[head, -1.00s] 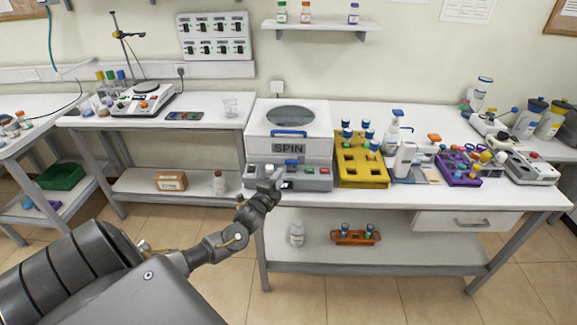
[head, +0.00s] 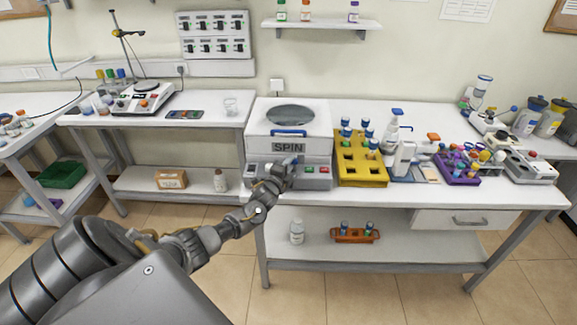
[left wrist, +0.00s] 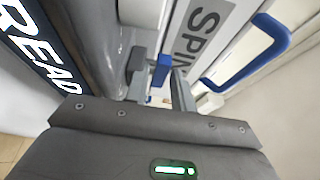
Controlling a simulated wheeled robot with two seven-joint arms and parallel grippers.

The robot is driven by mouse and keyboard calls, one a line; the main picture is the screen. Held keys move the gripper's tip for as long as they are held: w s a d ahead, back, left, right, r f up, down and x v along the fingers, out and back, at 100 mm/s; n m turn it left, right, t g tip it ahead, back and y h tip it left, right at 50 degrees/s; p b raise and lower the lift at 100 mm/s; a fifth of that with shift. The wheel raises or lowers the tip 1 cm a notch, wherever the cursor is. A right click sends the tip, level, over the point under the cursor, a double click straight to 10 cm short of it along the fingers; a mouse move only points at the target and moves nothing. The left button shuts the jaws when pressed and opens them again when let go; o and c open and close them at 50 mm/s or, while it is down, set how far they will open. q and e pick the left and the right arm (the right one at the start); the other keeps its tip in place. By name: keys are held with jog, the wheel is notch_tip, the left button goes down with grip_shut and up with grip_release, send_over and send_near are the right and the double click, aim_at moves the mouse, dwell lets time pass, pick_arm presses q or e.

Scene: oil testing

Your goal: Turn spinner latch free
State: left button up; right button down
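The spinner (head: 262,140) is a white box marked SPIN, with a round dark window and a blue handle (head: 288,132) on its lid, which looks closed. Its small blue latch (head: 295,159) is at the front, just below the SPIN label. It also shows in the left wrist view (left wrist: 161,71). My left gripper (head: 287,168) is at the spinner's front, its fingers (left wrist: 160,88) on either side of the latch with little or no gap. Whether they press on it is unclear. The gripper partly covers the front panel. My right gripper is out of view.
A yellow rack (head: 362,179) with blue-capped tubes stands close to the spinner's right. Bottles, a purple rack (head: 457,172) and other devices stand further right. A hotplate (head: 142,99) is on the left bench. The shelf below holds a bottle (head: 296,232) and an orange rack (head: 356,235).

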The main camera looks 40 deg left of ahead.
pick_arm(q)
grip_shut()
jog(key=shift+d+n+y, duration=0.15)
jog(key=shift+n+y, duration=0.15)
jog(key=shift+y, duration=0.2)
jog(key=n+y, duration=0.1)
jog(key=n+g+y, duration=0.1)
jog(key=shift+w+d+f+g+y, duration=0.1)
jog(key=shift+w+d+g+y, duration=0.1)
jog(key=shift+g+y, duration=0.15)
jog(key=n+g+y+b, duration=0.1)
jog(key=n+g+y, duration=0.1)
jog(key=y, duration=0.1)
jog(key=shift+w+d+f+n+y+b, duration=0.15)
jog(key=shift+d+n+y+b, duration=0.15)
jog(key=shift+n+b, duration=0.1)
jog(key=n+g+y+b, duration=0.1)
jog(key=b, duration=0.1)
jog(key=n+g+y+b, duration=0.1)
jog(key=g+b, duration=0.1)
jog(key=n+g+y+b, duration=0.1)
jog(key=n+g+y, duration=0.1)
jog(key=shift+w+d+f+b, duration=0.1)
jog(key=shift+w+d+b, duration=0.1)
jog(key=shift+w+b, duration=0.15)
jog(key=shift+r+n+g+y+b, duration=0.3)
jog(key=shift+n+g+b, duration=0.3)
jog(key=shift+g+b, duration=0.35)
